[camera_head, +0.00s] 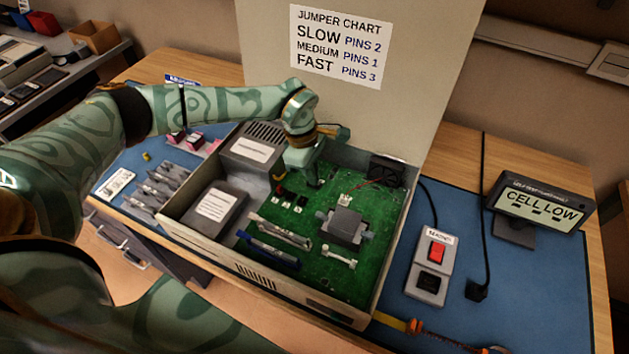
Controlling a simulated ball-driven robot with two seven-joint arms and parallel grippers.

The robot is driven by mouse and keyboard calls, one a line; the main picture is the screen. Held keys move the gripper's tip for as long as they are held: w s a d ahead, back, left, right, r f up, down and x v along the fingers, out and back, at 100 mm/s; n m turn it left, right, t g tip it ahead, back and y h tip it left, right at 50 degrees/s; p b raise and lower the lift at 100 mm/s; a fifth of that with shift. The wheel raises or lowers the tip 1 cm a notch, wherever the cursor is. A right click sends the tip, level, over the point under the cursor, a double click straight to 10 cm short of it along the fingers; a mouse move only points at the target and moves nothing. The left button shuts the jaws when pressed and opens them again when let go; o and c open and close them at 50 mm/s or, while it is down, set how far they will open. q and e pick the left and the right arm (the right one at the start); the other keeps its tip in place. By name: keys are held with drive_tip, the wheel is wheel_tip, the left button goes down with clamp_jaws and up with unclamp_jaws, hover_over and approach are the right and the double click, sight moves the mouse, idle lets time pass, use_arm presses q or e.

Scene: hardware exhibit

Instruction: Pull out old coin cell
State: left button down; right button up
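The open computer case (240,270) stands on the blue mat with a green circuit board (300,260) inside. My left gripper (300,178) points down over the back part of the board, near small dark and red parts. Its fingertips are small and partly hidden, so I cannot tell whether they are open or shut. I cannot make out a coin cell; the gripper may cover it. A display (540,204) at the right reads CELL LOW. My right gripper is not in view.
A switch box (430,265) with a red switch stands right of the case, beside a black plug (476,291). The jumper chart (340,47) is on the raised panel behind.

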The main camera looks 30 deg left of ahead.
use_arm(q)
drive_tip(key=shift+r+p, duration=1.4)
drive_tip(key=shift+r, duration=0.35)
drive_tip(key=shift+r+p, duration=1.95)
drive_tip(key=shift+r, duration=0.7)
